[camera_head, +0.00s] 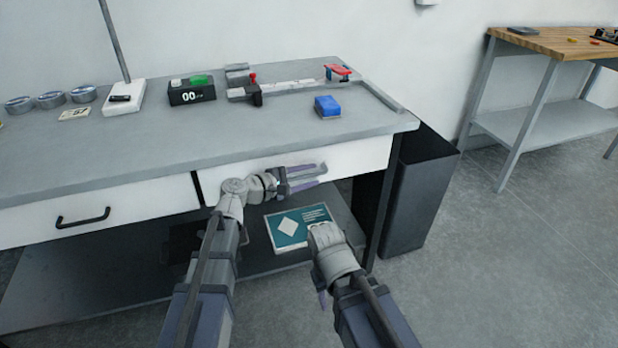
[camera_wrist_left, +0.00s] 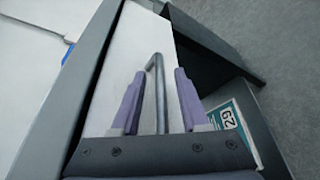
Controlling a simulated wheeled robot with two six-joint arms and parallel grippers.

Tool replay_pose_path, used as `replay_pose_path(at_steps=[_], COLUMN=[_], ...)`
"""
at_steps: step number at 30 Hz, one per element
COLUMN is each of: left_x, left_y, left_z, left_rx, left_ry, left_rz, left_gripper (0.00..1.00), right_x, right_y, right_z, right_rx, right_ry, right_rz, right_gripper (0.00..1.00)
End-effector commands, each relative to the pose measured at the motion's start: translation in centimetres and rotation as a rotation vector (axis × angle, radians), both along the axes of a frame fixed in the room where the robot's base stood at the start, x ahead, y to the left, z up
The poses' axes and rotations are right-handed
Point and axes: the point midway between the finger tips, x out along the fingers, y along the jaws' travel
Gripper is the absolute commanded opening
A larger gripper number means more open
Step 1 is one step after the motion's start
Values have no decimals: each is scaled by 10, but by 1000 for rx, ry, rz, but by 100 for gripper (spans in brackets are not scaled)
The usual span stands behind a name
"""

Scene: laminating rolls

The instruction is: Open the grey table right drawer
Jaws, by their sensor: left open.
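The grey table (camera_head: 235,130) has a white right drawer (camera_head: 362,155), which looks closed in the head view. My left gripper (camera_head: 318,174) is in front of this drawer and hides its handle in the head view. In the left wrist view the dark bar handle (camera_wrist_left: 160,85) on the white drawer front (camera_wrist_left: 125,65) shows between the two open purple fingers of my left gripper (camera_wrist_left: 158,76). The fingers look apart from the bar on both sides. My right gripper (camera_head: 322,296) is low in front of the table; its jaws are mostly hidden behind its own wrist.
The left drawer (camera_head: 130,212) with a black handle (camera_head: 83,218) is closed. A teal box (camera_head: 300,227) lies on the lower shelf. A dark bin (camera_head: 418,190) stands right of the table. A blue block (camera_head: 327,106) and a black timer (camera_head: 191,93) are on top.

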Motion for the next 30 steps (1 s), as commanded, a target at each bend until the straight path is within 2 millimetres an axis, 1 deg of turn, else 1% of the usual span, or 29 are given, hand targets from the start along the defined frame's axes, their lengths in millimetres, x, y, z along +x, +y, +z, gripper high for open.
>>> replay_pose_path(at_steps=[9,11,21,30], left_x=[1,1,1,1], left_y=[-3,-2,-2,-2], left_z=[-1,-1,-1,-1], left_rx=[1,1,1,1], left_ry=[1,1,1,0], left_rz=[-1,-1,-1,-1], left_gripper=[45,39,1,0], right_x=[0,0,0,0], right_y=[0,0,0,0], right_z=[0,0,0,-1], right_rx=[0,0,0,0], right_ry=[0,0,0,0], right_rz=[0,0,0,0], right_gripper=[50,50,50,50])
